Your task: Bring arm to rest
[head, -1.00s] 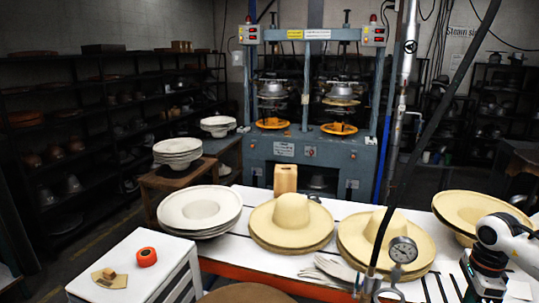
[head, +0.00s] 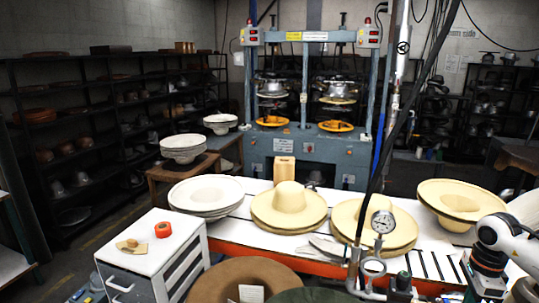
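A white arm link with dark joints, which looks like my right arm, shows at the lower right of the head view. I make out no gripper fingers on it, and I see nothing held. My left arm and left gripper are not in view. Wide pale hats lie on the white worktable (head: 238,228): a white stack (head: 206,192) at the left, a domed cream stack (head: 289,205) in the middle, another cream stack (head: 345,222) partly hidden behind a gauge, and a tilted one (head: 462,203) at the right.
The hat press (head: 305,143) stands behind the table. A pressure gauge (head: 383,222) on a pipe rises in front of it. A brown round piece (head: 225,283) lies at the bottom. Dark shelves line the left wall.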

